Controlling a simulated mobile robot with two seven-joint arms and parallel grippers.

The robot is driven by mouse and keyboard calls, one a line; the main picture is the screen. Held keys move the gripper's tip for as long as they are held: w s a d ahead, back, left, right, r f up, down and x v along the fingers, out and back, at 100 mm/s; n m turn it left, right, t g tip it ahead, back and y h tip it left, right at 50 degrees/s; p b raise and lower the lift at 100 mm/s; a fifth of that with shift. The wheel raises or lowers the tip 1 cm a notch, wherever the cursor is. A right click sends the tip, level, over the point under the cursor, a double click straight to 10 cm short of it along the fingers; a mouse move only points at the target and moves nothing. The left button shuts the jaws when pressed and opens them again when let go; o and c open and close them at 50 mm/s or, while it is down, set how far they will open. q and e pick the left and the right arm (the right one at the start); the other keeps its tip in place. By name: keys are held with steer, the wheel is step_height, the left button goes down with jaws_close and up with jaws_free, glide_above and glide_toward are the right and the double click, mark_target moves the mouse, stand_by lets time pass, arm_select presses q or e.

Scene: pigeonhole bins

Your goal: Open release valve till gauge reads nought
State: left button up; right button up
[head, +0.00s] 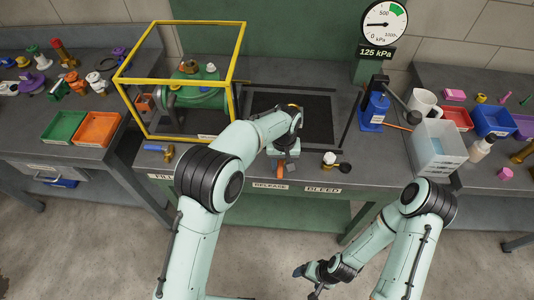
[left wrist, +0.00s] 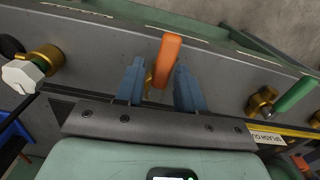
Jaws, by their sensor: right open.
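The release valve's orange lever (head: 280,171) stands at the bench's front edge above the RELEASE label (head: 270,186). In the left wrist view the orange lever (left wrist: 166,58) rises between the two blue fingers of my left gripper (left wrist: 158,84), with gaps visible beside it. My left gripper (head: 285,163) is open around the lever; contact cannot be told. The round gauge (head: 384,23) has its needle low on the left, and its display (head: 377,52) reads 125 kPa. My right gripper (head: 313,281) is open and empty, low in front of the bench.
The bleed valve (head: 330,158) with its pale knob is to the right of the release lever, and the fill valve (head: 162,151) is to the left. A yellow-framed guard (head: 180,23) surrounds a green tank (head: 195,97). A blue pump (head: 374,108) and translucent bin (head: 437,145) stand at right.

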mark_target(281, 165)
arm_select(q)
step_height(281, 165, up, 5)
steer(key=shift+w+f+p, duration=0.15)
steer(key=shift+f+p, duration=0.05)
steer(key=shift+p, duration=0.6)
steer(key=shift+r, duration=0.55)
steer(key=shift+s+r, duration=0.15)
steer(key=shift+s, duration=0.1)
arm_select(e)
steer(key=shift+w+r, duration=1)
steer(key=shift+w, duration=0.15)
arm_select(q)
steer(key=shift+w+r, duration=0.15)
steer(key=shift+r, duration=0.2)
step_height(281, 165, up, 13)
steer(key=shift+s+f, duration=0.15)
steer(key=shift+s, duration=0.05)
arm_select(e)
steer(key=shift+w, duration=0.1)
